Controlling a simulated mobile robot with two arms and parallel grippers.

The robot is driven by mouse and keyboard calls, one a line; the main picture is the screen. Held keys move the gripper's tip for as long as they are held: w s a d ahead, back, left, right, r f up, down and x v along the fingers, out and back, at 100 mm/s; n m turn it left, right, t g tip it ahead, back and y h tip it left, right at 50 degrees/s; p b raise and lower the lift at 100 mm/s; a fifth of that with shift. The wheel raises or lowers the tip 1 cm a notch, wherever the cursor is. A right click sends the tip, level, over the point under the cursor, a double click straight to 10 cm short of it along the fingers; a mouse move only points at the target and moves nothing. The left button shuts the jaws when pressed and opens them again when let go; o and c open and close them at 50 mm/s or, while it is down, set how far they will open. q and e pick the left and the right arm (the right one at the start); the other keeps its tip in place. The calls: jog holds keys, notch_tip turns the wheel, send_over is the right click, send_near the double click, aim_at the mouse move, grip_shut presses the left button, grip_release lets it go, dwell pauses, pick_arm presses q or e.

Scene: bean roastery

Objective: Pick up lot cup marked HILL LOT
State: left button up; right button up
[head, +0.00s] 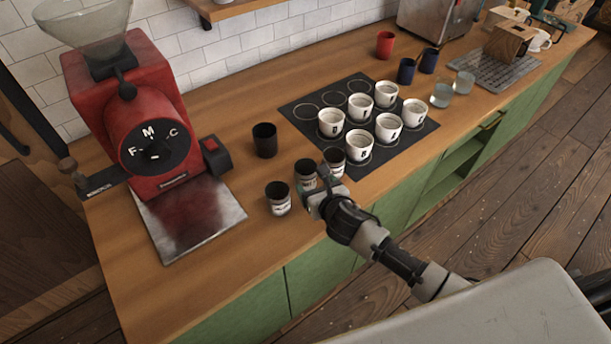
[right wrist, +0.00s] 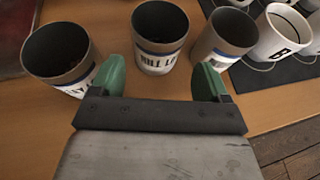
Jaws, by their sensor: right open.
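The lot cup marked HILL LOT (right wrist: 160,42) is a dark grey-brown cup with a blue band and white label, upright on the counter. In the head view it is the middle (head: 305,169) of three similar cups, partly hidden by my gripper. My right gripper (right wrist: 160,80) is open, its green fingers pointing at this cup, one toward each side; the cup stands just beyond the fingertips. In the head view the right gripper (head: 319,192) is at the counter's front edge. My left gripper is not in view.
Similar lot cups stand close on the left (right wrist: 62,52) and right (right wrist: 224,40). A black cup (head: 265,140) stands behind. A dark mat (head: 302,112) with several white cups lies to the right. A red grinder (head: 120,80) stands at the left.

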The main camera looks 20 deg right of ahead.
aim_at(310, 182)
jog(key=shift+p+x, duration=0.3)
jog(key=shift+x, duration=2.8)
jog(key=shift+s+a, duration=0.1)
jog(key=shift+a, duration=0.05)
jog(key=c, duration=0.7)
